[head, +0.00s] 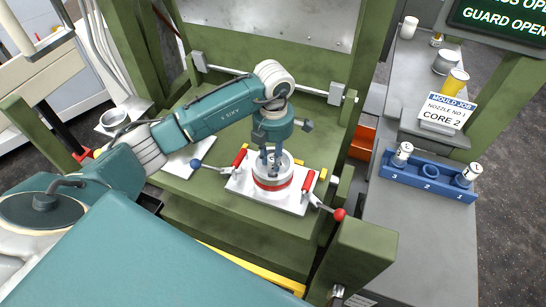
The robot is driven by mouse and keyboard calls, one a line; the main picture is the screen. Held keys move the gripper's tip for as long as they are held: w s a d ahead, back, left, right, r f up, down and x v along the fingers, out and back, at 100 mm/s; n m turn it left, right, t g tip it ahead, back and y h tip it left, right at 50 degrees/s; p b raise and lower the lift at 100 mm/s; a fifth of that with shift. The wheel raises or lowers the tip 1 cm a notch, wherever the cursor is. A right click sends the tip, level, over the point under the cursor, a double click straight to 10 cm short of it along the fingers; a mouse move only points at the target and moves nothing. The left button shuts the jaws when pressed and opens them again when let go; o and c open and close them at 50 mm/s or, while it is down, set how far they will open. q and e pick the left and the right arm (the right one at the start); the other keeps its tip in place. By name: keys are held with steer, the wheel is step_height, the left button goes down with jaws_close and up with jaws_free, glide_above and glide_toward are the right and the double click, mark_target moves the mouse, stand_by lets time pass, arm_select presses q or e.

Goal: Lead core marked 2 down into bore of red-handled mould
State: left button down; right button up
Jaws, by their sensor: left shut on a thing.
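The mould (272,184) is a white cylinder with a red band. It stands on a white plate (240,184) with a red handle (240,156) on the left and another (308,181) on the right. My left gripper (271,168) points down right over the mould's top, its fingers shut on the core marked 2. The fingers and wrist hide the core and most of the bore, so I cannot tell how deep the core sits. My right gripper is not in view.
A blue rack (408,183) on the grey bench at right holds white cores at its two ends; its middle slot, by the 2, is empty. A sign (446,108) reads CORE 2. A blue-knobbed lever (197,163) and a red-knobbed lever (339,214) flank the plate. Green posts frame the press.

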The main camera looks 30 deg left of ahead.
arm_select(q)
steer(key=shift+f+b, duration=0.85)
steer(key=shift+f, duration=0.2)
steer(key=shift+f, duration=0.15)
steer(key=c, duration=1.4)
jaws_free()
steer(key=shift+o, duration=0.2)
step_height(320, 180, up, 12)
steer(key=shift+r, duration=0.1)
steer(key=shift+s+f, duration=0.1)
steer(key=shift+f, duration=0.1)
